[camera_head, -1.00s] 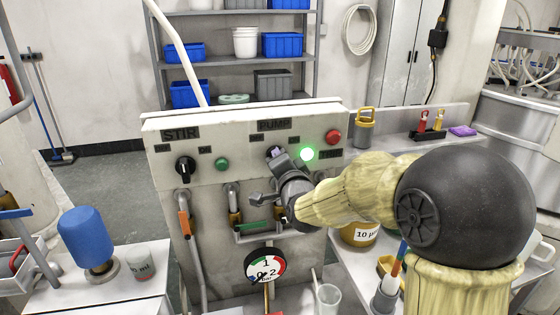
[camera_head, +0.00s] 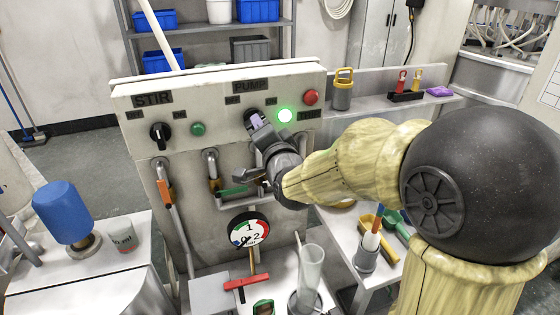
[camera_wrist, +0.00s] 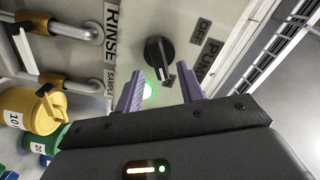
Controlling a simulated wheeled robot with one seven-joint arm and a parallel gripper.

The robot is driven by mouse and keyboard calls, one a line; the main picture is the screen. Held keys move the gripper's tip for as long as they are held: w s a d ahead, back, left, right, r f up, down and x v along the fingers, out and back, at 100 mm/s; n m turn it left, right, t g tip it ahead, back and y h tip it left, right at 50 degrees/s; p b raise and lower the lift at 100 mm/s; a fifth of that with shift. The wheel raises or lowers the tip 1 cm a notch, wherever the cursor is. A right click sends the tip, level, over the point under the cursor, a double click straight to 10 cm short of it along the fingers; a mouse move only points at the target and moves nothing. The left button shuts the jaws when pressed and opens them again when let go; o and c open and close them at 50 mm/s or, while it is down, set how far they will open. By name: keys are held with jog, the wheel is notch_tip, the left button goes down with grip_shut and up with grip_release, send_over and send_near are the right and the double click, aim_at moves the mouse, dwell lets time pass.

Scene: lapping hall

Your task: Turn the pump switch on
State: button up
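The pump switch is a black rotary knob (camera_wrist: 158,58) on the pale panel, seen in the wrist view near an OFF label. My gripper (camera_wrist: 160,72) is open, its two purple fingers pointing at the knob, one toward each side. The knob appears just beyond the fingertips; I cannot tell whether they touch it. In the head view my gripper (camera_head: 256,122) is below the PUMP label (camera_head: 250,86) and hides most of the switch. A lit green lamp (camera_head: 285,115) is right of it; it shows partly behind the left finger in the wrist view (camera_wrist: 148,91).
The panel also holds a red button (camera_head: 311,97), a STIR knob (camera_head: 161,135), a green button (camera_head: 198,130), projecting taps (camera_head: 212,165) and a gauge (camera_head: 248,231). A clear cylinder (camera_head: 311,268) stands below the panel.

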jog(key=b+v, duration=0.1)
jog(key=v, duration=1.1)
jog(key=shift+s+b, duration=0.25)
jog(key=shift+b, duration=0.15)
jog(key=shift+d, duration=0.1)
jog(key=s+d+f+n+g+h+p, duration=0.1)
jog(key=d+f+n+g+h+p, duration=0.1)
jog(key=d+f+g+p, duration=0.3)
jog(key=s+d+f+n+g+h, duration=0.1)
jog(key=d+f+n+g+h, duration=0.15)
jog(key=f, duration=0.45)
jog(key=s+d+f+n+g+p, duration=0.2)
jog(key=s+d+f+n+g, duration=0.2)
jog(key=s+g, duration=0.3)
jog(key=shift+s+d+f+p, duration=0.35)
jog(key=shift+s+d+f, duration=0.15)
jog(key=shift+s+f, duration=0.3)
jog(key=shift+n+h, duration=0.25)
